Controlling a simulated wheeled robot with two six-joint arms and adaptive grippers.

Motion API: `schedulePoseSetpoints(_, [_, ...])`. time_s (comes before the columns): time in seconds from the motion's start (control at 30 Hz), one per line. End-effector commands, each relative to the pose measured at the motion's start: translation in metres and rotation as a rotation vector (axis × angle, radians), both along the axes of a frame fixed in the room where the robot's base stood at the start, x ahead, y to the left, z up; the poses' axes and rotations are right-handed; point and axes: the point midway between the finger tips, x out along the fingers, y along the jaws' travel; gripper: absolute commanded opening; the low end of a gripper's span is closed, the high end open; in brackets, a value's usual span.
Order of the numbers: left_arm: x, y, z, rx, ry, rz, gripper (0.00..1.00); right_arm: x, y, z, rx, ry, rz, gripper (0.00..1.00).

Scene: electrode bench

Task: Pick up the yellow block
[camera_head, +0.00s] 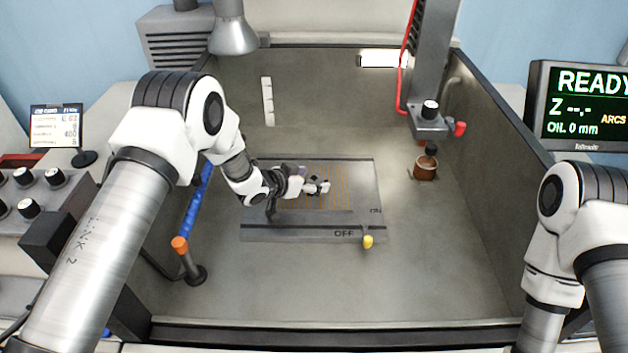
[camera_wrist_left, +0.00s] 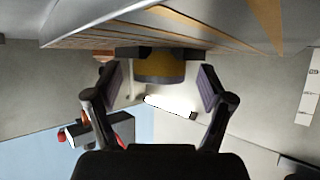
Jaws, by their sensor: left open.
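In the left wrist view, a dull yellow piece with a rounded lower edge (camera_wrist_left: 160,70) shows between my left fingers, against a dark bar. It looks like the yellow block, but its full shape is hidden. My left gripper (camera_wrist_left: 160,92) is open, with a gap on each side of this piece. In the head view my left gripper (camera_head: 319,187) is low over the orange-lined plate (camera_head: 355,180). I cannot make out the yellow piece there. My right gripper is out of view.
A yellow knob (camera_head: 368,241) sits at the grey bed's front edge near "OFF". A brown pot (camera_head: 425,168) stands to the right. A blue rod with an orange end (camera_head: 180,245) stands left. Tank walls surround the bed; the front floor is clear.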

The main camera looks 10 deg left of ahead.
Motion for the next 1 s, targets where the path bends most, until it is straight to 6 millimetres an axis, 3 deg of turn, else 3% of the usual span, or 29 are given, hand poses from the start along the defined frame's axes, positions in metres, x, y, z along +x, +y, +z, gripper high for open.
schedulePoseSetpoints(0.03, [0.000,0.000,0.000,0.000,0.000,0.000,0.78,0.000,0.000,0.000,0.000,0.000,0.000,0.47])
schedulePoseSetpoints(0.2, [0.000,0.000,0.000,0.000,0.000,0.000,0.17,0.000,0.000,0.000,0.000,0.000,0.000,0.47])
schedulePoseSetpoints(0.27, [0.000,0.000,0.000,0.000,0.000,0.000,0.00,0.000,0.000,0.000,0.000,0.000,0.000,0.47])
schedulePoseSetpoints(0.63, [0.000,0.000,0.004,0.000,-0.002,0.000,0.00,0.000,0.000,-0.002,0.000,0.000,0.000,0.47])
schedulePoseSetpoints(0.9, [0.001,0.000,0.034,-0.001,-0.007,-0.001,0.00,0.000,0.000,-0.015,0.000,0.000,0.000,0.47])
schedulePoseSetpoints(1.0, [-0.014,-0.008,0.035,0.000,0.000,-0.003,0.00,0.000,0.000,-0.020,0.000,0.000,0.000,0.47])
